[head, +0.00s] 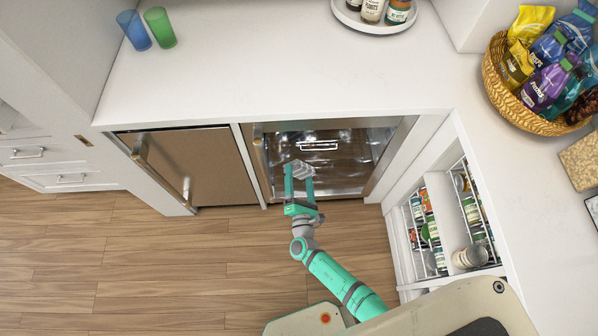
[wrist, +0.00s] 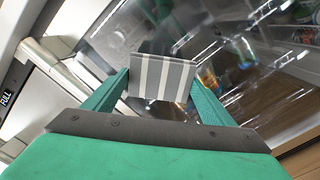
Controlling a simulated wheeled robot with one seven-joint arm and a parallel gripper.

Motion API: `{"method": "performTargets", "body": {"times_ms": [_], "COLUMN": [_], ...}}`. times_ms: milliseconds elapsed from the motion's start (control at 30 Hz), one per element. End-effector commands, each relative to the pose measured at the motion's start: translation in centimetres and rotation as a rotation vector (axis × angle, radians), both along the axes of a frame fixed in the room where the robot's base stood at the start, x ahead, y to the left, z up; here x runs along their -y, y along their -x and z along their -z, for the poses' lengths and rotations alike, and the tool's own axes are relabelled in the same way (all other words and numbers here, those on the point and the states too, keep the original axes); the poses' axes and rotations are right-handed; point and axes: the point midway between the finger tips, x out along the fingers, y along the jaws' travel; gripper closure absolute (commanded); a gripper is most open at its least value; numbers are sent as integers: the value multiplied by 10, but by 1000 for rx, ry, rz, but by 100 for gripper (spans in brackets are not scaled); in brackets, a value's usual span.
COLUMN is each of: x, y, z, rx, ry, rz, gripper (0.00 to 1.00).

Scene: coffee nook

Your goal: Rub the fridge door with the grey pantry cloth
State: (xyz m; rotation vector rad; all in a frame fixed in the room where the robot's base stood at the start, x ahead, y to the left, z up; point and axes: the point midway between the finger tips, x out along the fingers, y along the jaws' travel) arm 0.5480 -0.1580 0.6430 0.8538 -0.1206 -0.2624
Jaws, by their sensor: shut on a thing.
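The grey cloth (head: 300,168) is a small folded piece between my fingertips. In the wrist view the cloth (wrist: 162,77) shows white stripes. My gripper (head: 299,178) is shut on it. It is in front of the right-hand, glass-fronted fridge door (head: 350,165), over its left part in the head view. The wrist view shows the shiny glass (wrist: 245,60) behind the cloth, with bottles and reflections in it. I cannot tell whether the cloth touches the glass.
A brown-fronted appliance door (head: 190,160) is to the left. A pull-out pantry rack (head: 415,225) with jars stands to the right. The white counter (head: 260,65) above holds two cups (head: 160,28), and a snack basket (head: 500,85) is at right. The wooden floor (head: 200,260) is clear.

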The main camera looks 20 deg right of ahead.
Motion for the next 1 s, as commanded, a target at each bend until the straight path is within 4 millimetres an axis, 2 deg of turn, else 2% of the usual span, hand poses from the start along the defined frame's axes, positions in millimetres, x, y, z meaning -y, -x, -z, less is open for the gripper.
{"method": "performTargets", "body": {"times_ms": [433, 800, 1000], "x": [-1, -8, -9], "y": [4, 29, 31], "z": [0, 0, 0], "rx": [0, 0, 0], "ry": [0, -1, -1], "rz": [0, 0, 0], "gripper": [44, 44, 44]}}
